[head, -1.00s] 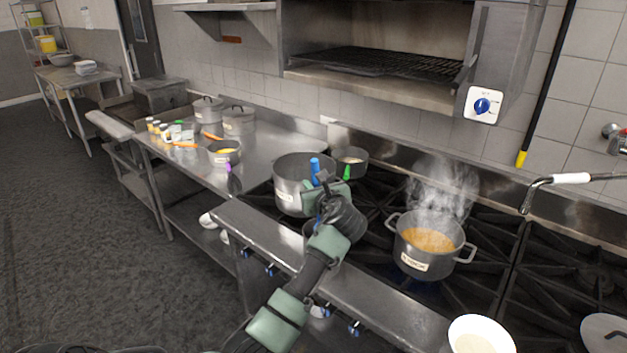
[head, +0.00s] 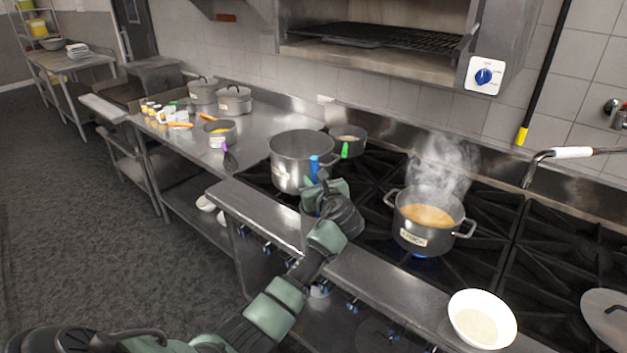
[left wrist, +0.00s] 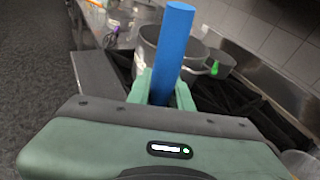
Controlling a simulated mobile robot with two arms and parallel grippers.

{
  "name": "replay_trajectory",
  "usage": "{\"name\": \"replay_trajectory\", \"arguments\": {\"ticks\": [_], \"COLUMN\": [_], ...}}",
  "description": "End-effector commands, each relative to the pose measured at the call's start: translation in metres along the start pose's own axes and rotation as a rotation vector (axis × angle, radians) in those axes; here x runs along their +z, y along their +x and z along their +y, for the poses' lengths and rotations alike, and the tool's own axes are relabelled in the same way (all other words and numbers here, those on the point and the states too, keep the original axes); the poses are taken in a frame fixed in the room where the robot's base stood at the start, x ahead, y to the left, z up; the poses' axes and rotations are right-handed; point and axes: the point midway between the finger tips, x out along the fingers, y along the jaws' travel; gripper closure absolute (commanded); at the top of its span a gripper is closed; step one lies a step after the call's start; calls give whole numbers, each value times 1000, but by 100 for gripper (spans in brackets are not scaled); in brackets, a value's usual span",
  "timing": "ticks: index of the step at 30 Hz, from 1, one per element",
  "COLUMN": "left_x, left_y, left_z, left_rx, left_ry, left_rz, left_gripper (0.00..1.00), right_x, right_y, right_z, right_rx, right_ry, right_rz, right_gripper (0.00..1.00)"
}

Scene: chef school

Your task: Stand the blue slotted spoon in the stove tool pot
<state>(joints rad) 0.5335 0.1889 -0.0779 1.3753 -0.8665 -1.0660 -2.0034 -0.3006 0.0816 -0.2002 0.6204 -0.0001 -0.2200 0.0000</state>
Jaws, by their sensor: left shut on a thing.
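My left gripper (head: 322,188) is shut on the blue slotted spoon (head: 314,167), whose blue handle sticks up above the fingers. In the left wrist view the blue handle (left wrist: 173,45) rises, slightly tilted, between the green fingers (left wrist: 160,90). The spoon's lower end is hidden by the gripper. A large grey labelled pot (head: 284,176) stands on the stove just behind and left of the gripper. A smaller pot (head: 350,133) with a green-handled thing at its front stands behind it. I cannot tell which is the tool pot. My right gripper is not in view.
A steaming pot of orange liquid (head: 409,236) stands right of my left gripper, over a blue flame. A white bowl (head: 503,318) sits at front right. A pan with a purple-handled tool (head: 224,147) and several jars stand on the left counter. A shelf overhangs the stove.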

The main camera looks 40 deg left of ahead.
Motion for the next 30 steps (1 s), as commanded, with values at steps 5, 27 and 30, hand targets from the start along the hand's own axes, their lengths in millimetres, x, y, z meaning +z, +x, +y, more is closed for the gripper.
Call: {"name": "replay_trajectory", "arguments": {"ticks": [5,27,30], "left_x": [0,-3,-2], "left_y": [0,-34,-51], "left_z": [0,-1,0], "left_rx": [0,-4,-3], "left_ry": [0,-1,-2], "left_rz": [-1,0,-1], "left_gripper": [100,54,54], "right_x": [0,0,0], "right_y": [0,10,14], "right_z": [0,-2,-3], "right_rx": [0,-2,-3], "right_ry": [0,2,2], "right_rz": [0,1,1], "right_gripper": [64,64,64]}}
